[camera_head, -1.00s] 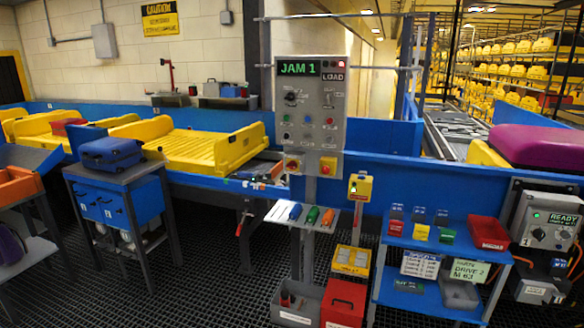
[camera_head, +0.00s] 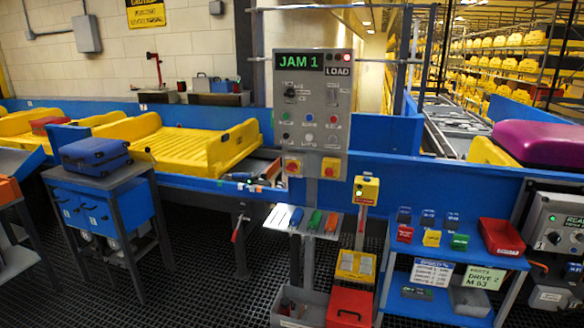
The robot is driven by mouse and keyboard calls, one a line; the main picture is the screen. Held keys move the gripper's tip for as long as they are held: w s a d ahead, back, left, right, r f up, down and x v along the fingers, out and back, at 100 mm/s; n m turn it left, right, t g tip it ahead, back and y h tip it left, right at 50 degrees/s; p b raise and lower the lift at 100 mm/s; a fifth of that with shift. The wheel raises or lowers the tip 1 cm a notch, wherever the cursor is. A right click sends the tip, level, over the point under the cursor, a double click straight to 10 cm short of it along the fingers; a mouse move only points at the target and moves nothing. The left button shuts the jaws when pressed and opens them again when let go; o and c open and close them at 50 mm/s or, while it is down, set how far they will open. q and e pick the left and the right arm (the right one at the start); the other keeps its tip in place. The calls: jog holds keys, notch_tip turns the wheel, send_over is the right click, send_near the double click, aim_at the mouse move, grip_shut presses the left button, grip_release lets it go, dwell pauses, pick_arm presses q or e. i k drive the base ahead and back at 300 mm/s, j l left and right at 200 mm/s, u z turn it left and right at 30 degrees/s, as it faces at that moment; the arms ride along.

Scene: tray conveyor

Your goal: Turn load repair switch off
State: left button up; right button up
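A grey control panel (camera_head: 311,140) stands upright on a post in the middle of the view. Its top has a green "JAM 1" display (camera_head: 298,63) and a "LOAD" label (camera_head: 337,71), with small lights above the label, one lit red. Under the "LOAD" label is a small switch (camera_head: 333,97); its position is too small to tell. A black rotary knob (camera_head: 290,93) is at the panel's left, with several coloured buttons below. Neither of my grippers is in view.
A blue conveyor wall (camera_head: 400,172) runs behind the panel, with a yellow tray (camera_head: 190,145) at left. A blue suitcase (camera_head: 95,152) lies on a cart. A tool shelf (camera_head: 322,225) and a red box (camera_head: 349,306) are below the panel. Dark grating floor (camera_head: 195,270) is free at front left.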

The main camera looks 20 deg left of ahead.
aim_at(292, 167)
jog(key=i+j, duration=0.2)
jog(key=j, duration=0.15)
jog(key=i+j+z, duration=0.15)
jog(key=i+j, duration=0.25)
jog(key=j, duration=0.25)
jog(key=z, duration=0.05)
